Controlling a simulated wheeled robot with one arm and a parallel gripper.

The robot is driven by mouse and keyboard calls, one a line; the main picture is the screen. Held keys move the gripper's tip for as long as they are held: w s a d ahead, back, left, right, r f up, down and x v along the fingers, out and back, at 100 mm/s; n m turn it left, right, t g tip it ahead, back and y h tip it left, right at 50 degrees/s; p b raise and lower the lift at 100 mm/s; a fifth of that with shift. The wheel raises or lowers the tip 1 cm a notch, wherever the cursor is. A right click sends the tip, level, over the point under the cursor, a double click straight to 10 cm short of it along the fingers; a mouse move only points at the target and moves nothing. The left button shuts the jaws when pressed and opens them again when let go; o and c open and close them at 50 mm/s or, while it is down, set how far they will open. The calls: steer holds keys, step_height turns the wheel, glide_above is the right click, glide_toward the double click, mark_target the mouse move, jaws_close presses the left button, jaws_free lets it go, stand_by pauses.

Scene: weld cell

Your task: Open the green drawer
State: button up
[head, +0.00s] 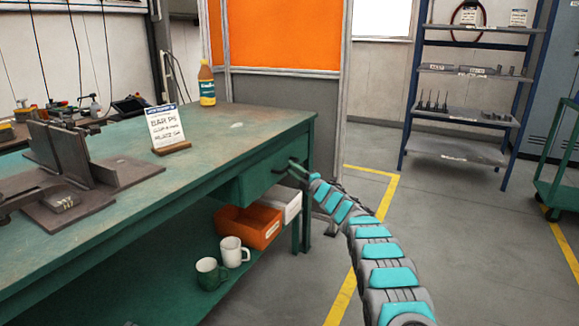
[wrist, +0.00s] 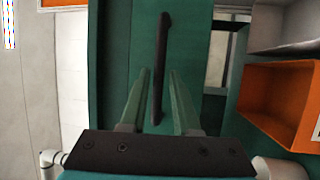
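The green drawer (head: 258,182) sits under the right end of the green workbench, and its front looks about flush with the bench. Its dark bar handle (wrist: 162,45) runs up and down in the wrist view against the green front. My gripper (head: 296,168) is at the handle in the head view. In the wrist view, its two green fingers (wrist: 159,73) stand one on each side of the handle, with gaps showing between. The gripper is open and holds nothing. How deep the fingertips reach past the bar is hard to tell.
Below the drawer are an orange bin (head: 246,228) and a white bin (head: 284,204), with a white mug (head: 231,250) and a green mug (head: 209,273) on the lower shelf. A sign (head: 166,127) and bottle (head: 206,84) stand on top.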

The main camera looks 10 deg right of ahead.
steer(key=shift+p+x, duration=0.45)
steer(key=shift+x, duration=0.65)
jaws_close()
stand_by(1.0)
